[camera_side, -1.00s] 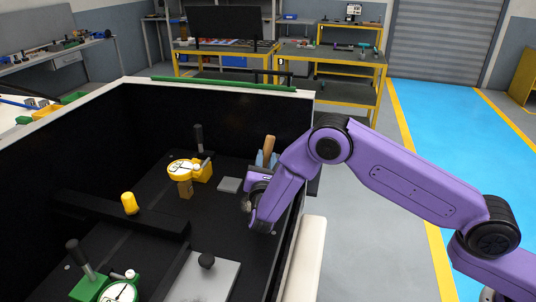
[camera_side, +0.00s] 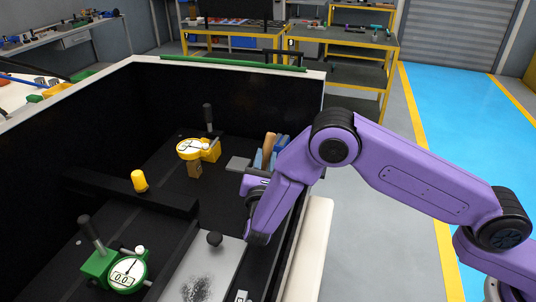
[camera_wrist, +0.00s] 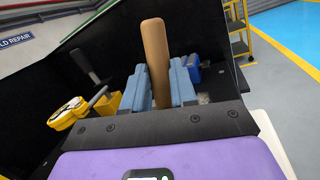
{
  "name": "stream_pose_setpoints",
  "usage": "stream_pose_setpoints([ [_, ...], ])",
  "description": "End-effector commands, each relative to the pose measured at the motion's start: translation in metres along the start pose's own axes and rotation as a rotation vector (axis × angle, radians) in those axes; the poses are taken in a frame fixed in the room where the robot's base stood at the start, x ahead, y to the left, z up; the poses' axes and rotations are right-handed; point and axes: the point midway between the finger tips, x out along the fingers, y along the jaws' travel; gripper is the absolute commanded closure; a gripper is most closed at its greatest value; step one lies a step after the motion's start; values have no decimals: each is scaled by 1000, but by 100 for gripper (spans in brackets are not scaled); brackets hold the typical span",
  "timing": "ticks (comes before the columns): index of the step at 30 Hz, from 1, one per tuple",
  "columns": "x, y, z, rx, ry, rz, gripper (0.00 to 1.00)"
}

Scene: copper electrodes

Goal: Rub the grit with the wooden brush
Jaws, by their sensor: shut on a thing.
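The wooden brush shows as an upright tan handle (camera_side: 269,145), also in the wrist view (camera_wrist: 154,55). My gripper (camera_wrist: 160,88) is shut on it, with a blue-grey finger on each side. The brush's lower end and bristles are hidden behind my wrist in both views. The grit (camera_side: 196,289) is a dark speckled patch on the grey metal plate (camera_side: 226,262) at the bottom of the side view. The brush is at the right side of the box, beyond the plate and apart from the grit.
A black knob (camera_side: 215,239) stands on the plate's far end. A yellow dial gauge (camera_side: 192,149), a green dial gauge (camera_side: 125,273) and a yellow peg (camera_side: 139,181) stand to the left. A blue object (camera_wrist: 195,68) is beside my fingers. Black box walls (camera_side: 240,90) enclose the area.

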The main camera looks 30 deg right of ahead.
Motion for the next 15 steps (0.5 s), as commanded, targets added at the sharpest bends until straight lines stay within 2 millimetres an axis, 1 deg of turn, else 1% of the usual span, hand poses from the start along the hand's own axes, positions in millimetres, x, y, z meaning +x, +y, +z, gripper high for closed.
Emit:
stream_pose_setpoints([
  [1, 0, -6, 2, -4, 0, -2, 100],
  [3, 0, -12, 3, -4, 0, -3, 100],
  [15, 38, -20, -1, -2, 0, -4, 100],
])
